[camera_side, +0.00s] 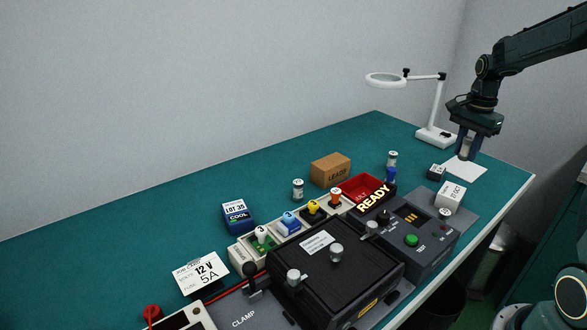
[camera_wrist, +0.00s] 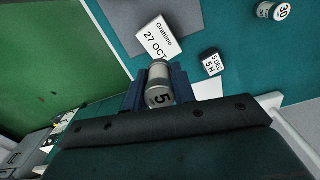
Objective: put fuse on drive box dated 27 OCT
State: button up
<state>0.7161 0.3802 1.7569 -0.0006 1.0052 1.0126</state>
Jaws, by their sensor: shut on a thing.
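My gripper (camera_side: 467,150) is at the right end of the bench and is shut on a grey cylindrical fuse. In the wrist view the fuse (camera_wrist: 160,84) shows a large "5" and sits between my fingers (camera_wrist: 155,92). The white drive box (camera_side: 450,197) lies in front of my gripper, at the far right corner of the grey test unit. In the wrist view the white box (camera_wrist: 157,39) reads "27 OCT" and is just beyond the fuse. The held fuse appears apart from it. A small black box (camera_side: 436,171), marked "5 DEC" in the wrist view (camera_wrist: 211,62), stands nearby.
A white sheet (camera_side: 470,170) lies below my gripper. A magnifier lamp (camera_side: 436,132) stands behind. Other fuses (camera_side: 298,190) (camera_side: 392,159) stand on the mat. The test unit (camera_side: 420,250) with its READY sign, a red tray (camera_side: 362,187) and a cardboard box (camera_side: 330,170) are left.

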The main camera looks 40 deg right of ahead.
aim_at(453, 191)
jog(key=shift+f, duration=4.9)
jog(key=shift+f, duration=0.1)
jog(key=o, duration=1)
notch_tip(453, 191, up, 12)
jog(key=shift+r, duration=0.1)
jog(key=shift+a+r, duration=0.1)
